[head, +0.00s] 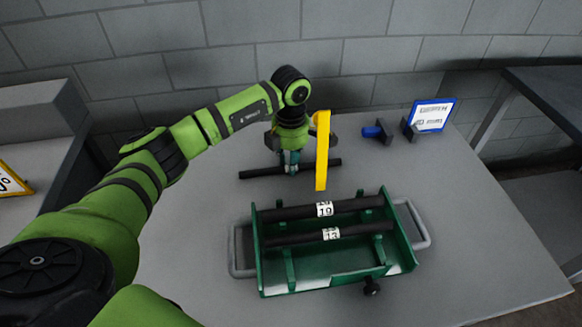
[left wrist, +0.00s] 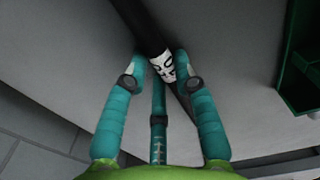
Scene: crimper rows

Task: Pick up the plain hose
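A dark hose (head: 257,173) lies on the grey table behind the green tray, running left to right. My left gripper (head: 291,165) points down at its middle. In the left wrist view the hose (left wrist: 138,22) runs diagonally, and its white label (left wrist: 163,66) with dark marks that I cannot read sits between the teal fingertips of my left gripper (left wrist: 160,62). The fingertips are close to the hose's sides; I cannot tell whether they press on it. Two more dark hoses lie in the tray, with labels reading 19 (head: 324,209) and 13 (head: 331,234). My right gripper is not in view.
The green tray (head: 261,270) with grey side handles stands at the front middle. A yellow upright bar (head: 322,152) is just right of my gripper. A blue-ended tool (head: 373,132) and a blue-framed sign (head: 432,115) stand at the back right. The table's right side is clear.

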